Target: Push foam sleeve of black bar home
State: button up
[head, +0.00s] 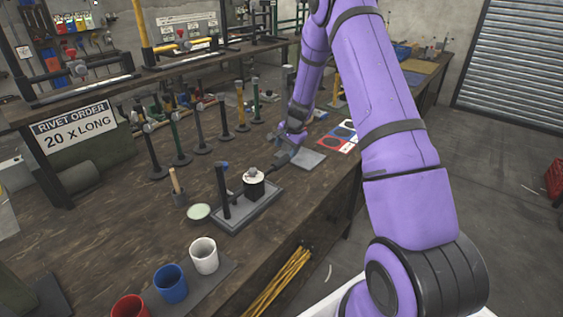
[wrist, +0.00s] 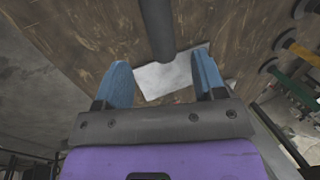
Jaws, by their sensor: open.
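My gripper (head: 286,150) is over the bench near a small press. In the wrist view its two blue fingers (wrist: 164,82) are apart. A dark grey-black bar (wrist: 157,28) comes down from the top edge of that view, and its end lies between or just beyond the fingertips; I cannot tell if they touch. In the head view a short dark bar (head: 280,162) reaches from the small press towards my gripper. I cannot make out where a foam sleeve begins or ends on it. The press has a grey base plate (head: 238,217), a black post (head: 223,190) and a white-topped black block (head: 253,188).
A grey mat (head: 308,159) lies under my gripper. Several upright bars on round bases (head: 181,158) stand behind the press. White (head: 204,257), blue (head: 171,285) and red (head: 130,307) cups stand at the front. Larger presses (head: 80,68) stand on the rear shelf.

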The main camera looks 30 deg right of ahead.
aim_at(282, 159)
jog(key=x, duration=0.7)
jog(key=shift+w+f, duration=0.1)
jog(key=shift+f, duration=0.25)
